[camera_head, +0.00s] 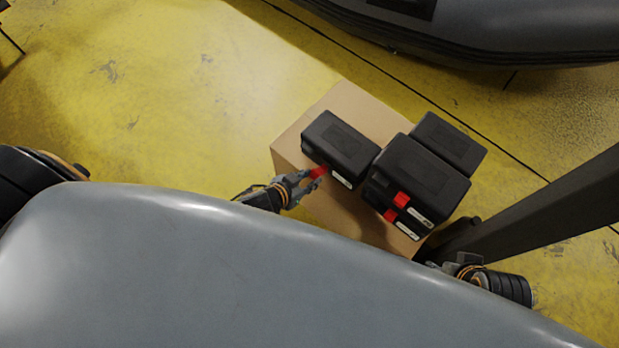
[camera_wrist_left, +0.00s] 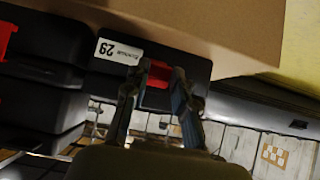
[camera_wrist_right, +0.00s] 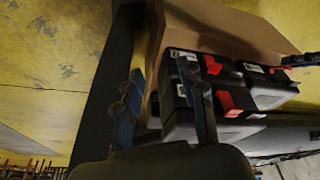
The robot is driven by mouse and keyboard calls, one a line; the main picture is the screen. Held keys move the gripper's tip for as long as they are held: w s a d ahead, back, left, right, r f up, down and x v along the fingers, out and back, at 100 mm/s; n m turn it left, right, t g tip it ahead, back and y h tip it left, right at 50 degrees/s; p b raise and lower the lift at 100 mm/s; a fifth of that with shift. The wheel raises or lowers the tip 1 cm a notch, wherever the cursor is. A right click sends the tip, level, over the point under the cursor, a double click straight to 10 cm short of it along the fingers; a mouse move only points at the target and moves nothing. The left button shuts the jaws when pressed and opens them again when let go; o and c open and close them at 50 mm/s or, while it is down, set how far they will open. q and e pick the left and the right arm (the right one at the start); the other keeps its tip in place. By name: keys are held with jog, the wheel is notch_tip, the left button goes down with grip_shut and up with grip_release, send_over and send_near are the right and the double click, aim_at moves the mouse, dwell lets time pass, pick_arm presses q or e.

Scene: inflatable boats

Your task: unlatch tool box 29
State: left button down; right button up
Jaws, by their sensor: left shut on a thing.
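Tool box 29 (camera_head: 342,143) is a black case lying on a cardboard box, with a red latch (camera_head: 318,171) on its front. In the left wrist view its white label (camera_wrist_left: 120,52) reads 29, upside down. My left gripper (camera_head: 305,182) is at the front of this case. Its fingers are closed on the red latch, which shows between them in the left wrist view (camera_wrist_left: 157,88). The latch's exact angle is hard to tell. My right gripper (camera_wrist_right: 160,105) has its fingers apart, with nothing between them, to the right of the cardboard box in the head view.
The cardboard box (camera_head: 290,150) bears several more black tool boxes with red latches, two of them stacked (camera_head: 425,175). A dark post (camera_head: 555,215) stands at the right. A grey inflatable boat (camera_head: 500,30) lies behind. Yellow floor is clear at the left.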

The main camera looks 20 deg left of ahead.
pick_arm(q)
jog(key=shift+s+f, duration=0.1)
jog(key=shift+f, duration=0.2)
jog(key=shift+f+t+h+b, duration=0.2)
jog(key=shift+t+h+b, duration=0.2)
jog(key=shift+t+b, duration=0.9)
pick_arm(e)
jog(key=w+a+r+t+y, duration=0.1)
jog(key=w+a+t, duration=0.1)
jog(key=w+t, duration=0.2)
jog(key=shift+w+r+b, duration=0.25)
jog(key=shift+w+b, duration=0.1)
jog(key=shift+w, duration=0.75)
pick_arm(q)
jog(key=shift+g, duration=0.4)
jog(key=c, duration=1.1)
grip_release()
jog(key=shift+s, duration=0.1)
jog(key=shift+s+a, duration=0.1)
jog(key=v, duration=1.1)
jog(key=shift+s+a+r, duration=0.1)
jog(key=shift+s+r, duration=0.1)
jog(key=shift+s, duration=0.1)
